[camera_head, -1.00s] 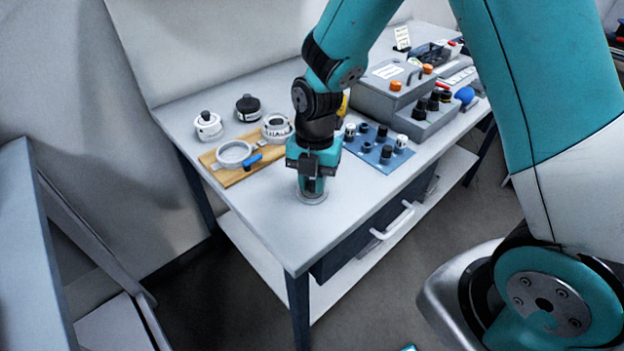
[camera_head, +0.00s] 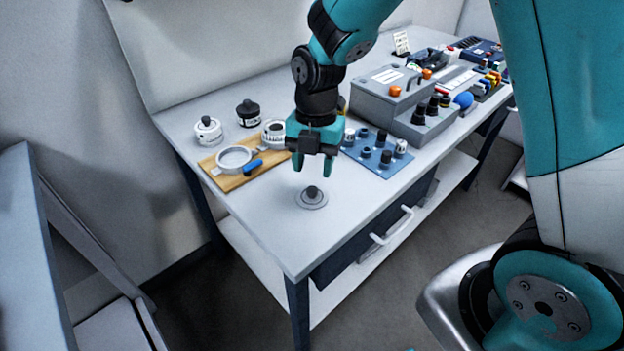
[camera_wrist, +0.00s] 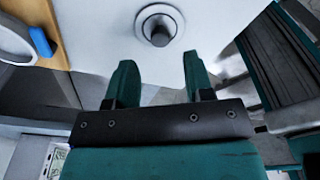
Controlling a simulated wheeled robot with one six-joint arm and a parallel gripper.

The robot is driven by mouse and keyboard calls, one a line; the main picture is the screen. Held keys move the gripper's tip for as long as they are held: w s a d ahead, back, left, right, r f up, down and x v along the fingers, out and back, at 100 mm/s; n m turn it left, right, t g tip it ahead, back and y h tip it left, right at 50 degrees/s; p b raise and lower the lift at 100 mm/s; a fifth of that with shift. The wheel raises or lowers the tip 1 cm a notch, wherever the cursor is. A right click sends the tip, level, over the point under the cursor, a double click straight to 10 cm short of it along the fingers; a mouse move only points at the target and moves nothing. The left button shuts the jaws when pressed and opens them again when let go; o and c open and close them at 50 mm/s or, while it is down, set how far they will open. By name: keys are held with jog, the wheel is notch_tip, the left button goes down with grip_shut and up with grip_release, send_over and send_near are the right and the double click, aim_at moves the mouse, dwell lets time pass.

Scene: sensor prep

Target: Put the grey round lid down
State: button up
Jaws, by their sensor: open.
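The grey round lid (camera_head: 312,198) lies flat on the bare front part of the white table, its dark knob pointing up. It also shows in the wrist view (camera_wrist: 160,26), beyond my fingertips. My gripper (camera_head: 313,168) is open and empty, above the lid and apart from it. Its two teal fingers also show spread in the wrist view (camera_wrist: 158,72), with nothing between them.
A wooden board (camera_head: 236,182) with a ring clamp (camera_head: 234,158) and a blue-handled piece (camera_head: 253,167) lies left of the lid. A blue mat (camera_head: 378,160) with several small knobs lies to the right. A grey box (camera_head: 385,100) stands behind. The table (camera_head: 270,235) is clear in front.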

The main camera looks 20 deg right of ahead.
notch_tip(320, 180, up, 6)
jog(key=s+a+r+m+y, duration=0.1)
jog(key=s+r+m, duration=0.2)
jog(key=s+m, duration=0.3)
jog(key=s+a+r+m+y, duration=0.1)
jog(key=s+a+r+m, duration=0.1)
jog(key=s+m, duration=0.4)
jog(key=s+a+r+m+t+y, duration=0.1)
jog(key=s+a+r+m, duration=0.1)
jog(key=s+m, duration=0.5)
jog(key=shift+a+r+m, duration=0.15)
jog(key=shift+r+m, duration=0.7)
jog(key=shift+m, duration=0.05)
notch_tip(320, 180, up, 7)
jog(key=p, duration=0.7)
jog(key=shift+f, duration=0.15)
